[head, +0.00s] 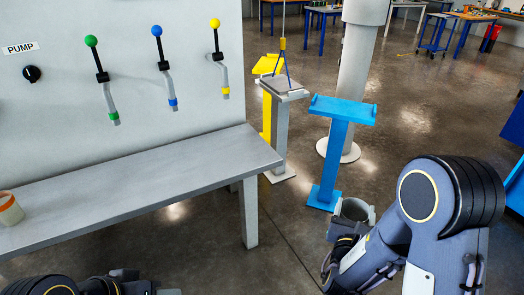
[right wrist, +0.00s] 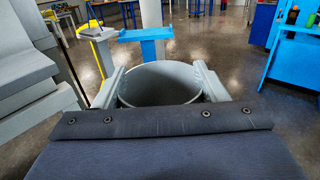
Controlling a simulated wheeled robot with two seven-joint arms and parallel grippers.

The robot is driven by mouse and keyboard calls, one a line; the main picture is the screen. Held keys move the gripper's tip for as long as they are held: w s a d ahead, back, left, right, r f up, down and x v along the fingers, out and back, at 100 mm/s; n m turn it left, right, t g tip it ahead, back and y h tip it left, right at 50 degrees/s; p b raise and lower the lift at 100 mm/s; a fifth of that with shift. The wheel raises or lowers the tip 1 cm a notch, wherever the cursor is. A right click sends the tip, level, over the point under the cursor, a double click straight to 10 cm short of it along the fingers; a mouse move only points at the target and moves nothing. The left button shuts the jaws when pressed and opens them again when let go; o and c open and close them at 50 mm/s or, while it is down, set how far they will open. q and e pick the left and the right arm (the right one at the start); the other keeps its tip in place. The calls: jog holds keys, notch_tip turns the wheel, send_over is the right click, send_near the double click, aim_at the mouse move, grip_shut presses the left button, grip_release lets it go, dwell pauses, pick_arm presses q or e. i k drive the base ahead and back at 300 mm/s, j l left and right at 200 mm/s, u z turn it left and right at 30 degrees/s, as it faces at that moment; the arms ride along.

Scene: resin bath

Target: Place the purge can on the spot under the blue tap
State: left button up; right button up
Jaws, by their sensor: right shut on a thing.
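The purge can (head: 355,209) is a grey open-topped cylinder at the lower right of the head view. My right gripper (right wrist: 159,85) is shut on it, with a finger on either side of the can in the right wrist view. The can's inside looks empty. It is held in the air, to the right of the bench. The blue tap (head: 163,65) is the middle one of three wall taps, with a blue ball and a blue band. The bench top below it is bare. My left gripper (head: 140,284) shows only in part at the bottom edge, its fingers unclear.
The grey bench (head: 130,180) runs along the wall, with a cup with an orange band (head: 10,208) at its left end. Green (head: 103,80) and yellow (head: 218,55) taps flank the blue one. A blue stand (head: 335,140) and a grey stand (head: 283,92) are beyond the bench's right end.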

aim_at(185, 158)
jog(key=i+l+z, duration=0.15)
jog(key=z, duration=0.35)
jog(key=i+z, duration=0.2)
jog(key=z, duration=0.25)
jog(key=i+l, duration=0.1)
jog(key=i, duration=0.75)
jog(key=i+l+u, duration=0.15)
jog(key=u, duration=1.05)
